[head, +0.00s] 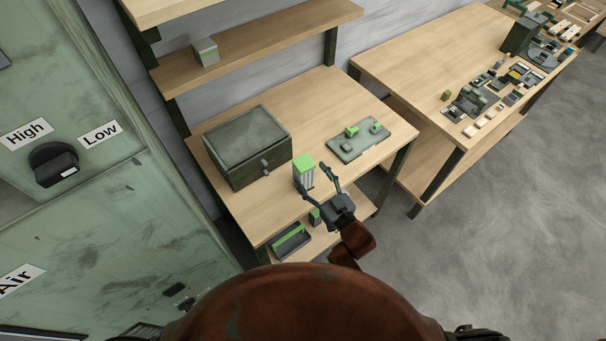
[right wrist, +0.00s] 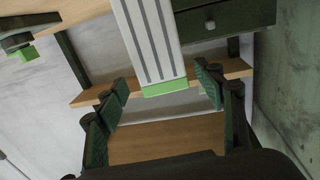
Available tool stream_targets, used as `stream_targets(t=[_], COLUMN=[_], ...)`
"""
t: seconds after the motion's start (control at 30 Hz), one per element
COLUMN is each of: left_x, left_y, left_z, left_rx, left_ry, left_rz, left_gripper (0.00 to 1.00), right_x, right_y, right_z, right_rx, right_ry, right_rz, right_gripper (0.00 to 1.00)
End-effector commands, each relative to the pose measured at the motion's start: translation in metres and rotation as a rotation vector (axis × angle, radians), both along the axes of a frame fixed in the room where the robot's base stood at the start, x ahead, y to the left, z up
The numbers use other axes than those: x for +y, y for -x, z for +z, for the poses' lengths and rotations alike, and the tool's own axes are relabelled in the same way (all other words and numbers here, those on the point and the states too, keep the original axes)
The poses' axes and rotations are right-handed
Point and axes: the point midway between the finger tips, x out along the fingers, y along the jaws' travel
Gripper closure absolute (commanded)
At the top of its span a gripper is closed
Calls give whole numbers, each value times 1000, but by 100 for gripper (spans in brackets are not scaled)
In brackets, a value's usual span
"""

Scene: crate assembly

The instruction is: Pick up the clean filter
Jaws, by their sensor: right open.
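The clean filter, a white block with grey slots and a green top (head: 303,171), stands upright near the front edge of the wooden table. My right gripper (head: 316,177) is open, reaching in from the lower right with its fingertips close to the filter. In the right wrist view the filter (right wrist: 150,45) extends between the two open fingers (right wrist: 160,85), its green end near the fingertips. Gaps show on both sides, so the fingers do not appear to grip it. My left gripper is not in view.
A dark green lidded box (head: 247,150) stands left of the filter. A grey plate with green parts (head: 358,143) lies to the right. Below are a dark tray (head: 290,243) and a small green-topped block (head: 315,216). A small box (head: 205,52) sits on the upper shelf.

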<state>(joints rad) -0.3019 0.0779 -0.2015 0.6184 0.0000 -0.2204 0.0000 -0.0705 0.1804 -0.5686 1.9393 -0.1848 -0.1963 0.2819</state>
Motion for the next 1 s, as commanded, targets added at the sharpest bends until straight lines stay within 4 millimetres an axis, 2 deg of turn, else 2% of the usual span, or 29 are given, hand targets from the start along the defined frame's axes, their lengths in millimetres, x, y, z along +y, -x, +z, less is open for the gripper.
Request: stream_targets(t=[0.3,0.6,1.0], left_x=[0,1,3], left_y=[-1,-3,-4], left_z=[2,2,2], left_rx=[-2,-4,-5], left_ry=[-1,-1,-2], left_rz=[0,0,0], left_gripper=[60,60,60], right_x=[24,26,26], right_y=[-35,-38,-38], right_z=[3,2,2], right_rx=[-1,1,1], right_ry=[-1,1,1], right_rz=[0,0,0], right_gripper=[38,38,66])
